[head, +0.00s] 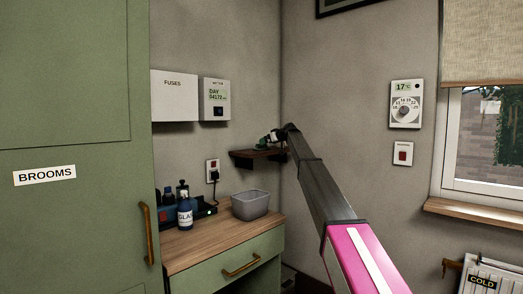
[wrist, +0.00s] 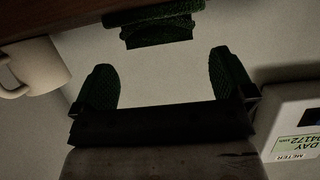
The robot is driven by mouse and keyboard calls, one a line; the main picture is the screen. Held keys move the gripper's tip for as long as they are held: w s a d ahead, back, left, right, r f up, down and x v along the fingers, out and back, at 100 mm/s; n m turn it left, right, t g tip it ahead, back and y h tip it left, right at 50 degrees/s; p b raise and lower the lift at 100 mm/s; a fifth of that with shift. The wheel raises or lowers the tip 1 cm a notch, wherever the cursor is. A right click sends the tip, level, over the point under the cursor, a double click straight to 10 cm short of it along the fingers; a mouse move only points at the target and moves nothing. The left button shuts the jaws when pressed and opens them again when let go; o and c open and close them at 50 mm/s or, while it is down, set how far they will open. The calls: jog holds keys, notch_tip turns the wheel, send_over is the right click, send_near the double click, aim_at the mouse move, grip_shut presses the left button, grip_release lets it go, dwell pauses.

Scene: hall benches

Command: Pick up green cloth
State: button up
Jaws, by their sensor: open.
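The green cloth (wrist: 152,28) is a dark green folded piece at the top of the wrist view, against the brown shelf (wrist: 50,14). In the head view the cloth (head: 262,146) is a small dark green patch on the wall shelf (head: 258,154), partly hidden by my arm's end. My gripper (wrist: 162,62) is open, with its two dark fingers apart. The cloth lies just ahead of the gap between the fingertips and is not between them. In the head view my gripper (head: 272,138) is small and hard to make out.
A white mug (wrist: 38,68) stands on the shelf beside the cloth. The meter box (head: 215,99) and fuse box (head: 174,96) hang on the wall near the shelf. Below are a grey tub (head: 251,205) and bottles (head: 185,211) on the wooden counter (head: 205,245).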

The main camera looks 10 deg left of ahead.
aim_at(261, 147)
jog(key=x, duration=0.5)
jog(key=shift+w+r, duration=0.1)
jog(key=c, duration=0.7)
jog(key=shift+c, duration=0.2)
